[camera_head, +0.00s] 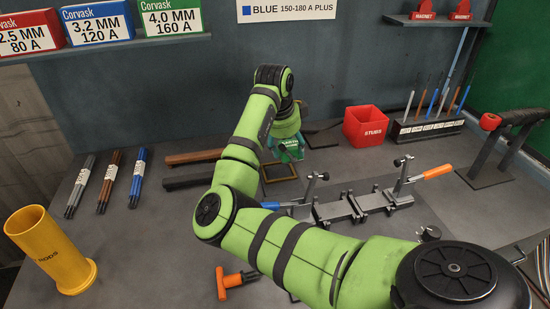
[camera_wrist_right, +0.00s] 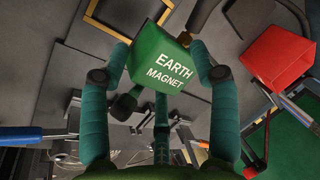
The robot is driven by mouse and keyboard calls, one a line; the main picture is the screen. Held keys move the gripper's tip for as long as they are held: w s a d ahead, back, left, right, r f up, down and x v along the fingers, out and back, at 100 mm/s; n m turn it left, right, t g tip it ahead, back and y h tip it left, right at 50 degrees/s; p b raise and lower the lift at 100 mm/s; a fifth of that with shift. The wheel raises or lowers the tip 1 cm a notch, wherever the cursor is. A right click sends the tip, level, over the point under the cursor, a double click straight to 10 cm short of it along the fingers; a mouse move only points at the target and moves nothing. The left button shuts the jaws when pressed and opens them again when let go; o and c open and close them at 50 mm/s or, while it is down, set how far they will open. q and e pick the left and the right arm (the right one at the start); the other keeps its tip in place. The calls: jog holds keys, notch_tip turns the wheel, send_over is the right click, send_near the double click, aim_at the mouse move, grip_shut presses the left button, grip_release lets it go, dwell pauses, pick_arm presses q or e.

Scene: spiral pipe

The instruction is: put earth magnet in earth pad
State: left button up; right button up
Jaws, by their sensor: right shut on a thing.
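The earth magnet (camera_wrist_right: 165,65) is a green block with white lettering, held between the fingers of my right gripper (camera_wrist_right: 160,75) in the right wrist view. In the head view my right gripper (camera_head: 290,148) is at the middle of the bench, partly hidden by its own wrist, with the green magnet (camera_head: 291,154) just showing. A square with a yellow-brown rim (camera_head: 278,180) lies on the bench just below the gripper; it carries no readable label, so I cannot tell whether it is the earth pad. It also shows in the right wrist view (camera_wrist_right: 100,22). My left gripper is out of view.
A red stubs box (camera_head: 365,126) stands right of the gripper. A clamp fixture with an orange handle (camera_head: 437,172) lies in front. Dark and brown bars (camera_head: 193,157) lie to the left. A yellow rod holder (camera_head: 48,245) stands far left.

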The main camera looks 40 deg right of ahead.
jog(key=w+a+f, duration=0.1)
jog(key=w+f, duration=0.1)
jog(key=w, duration=0.1)
jog(key=shift+a, duration=0.35)
notch_tip(320, 180, down, 3)
jog(key=shift+s+f+p, duration=0.1)
jog(key=shift+p, duration=0.55)
jog(key=shift+f, duration=0.35)
jog(key=o, duration=1.7)
jog(key=shift+f, duration=0.2)
jog(key=shift+a, duration=0.1)
jog(key=shift+r, duration=0.1)
jog(key=b+v, duration=0.1)
jog(key=v, duration=1.1)
jog(key=shift+r, duration=0.1)
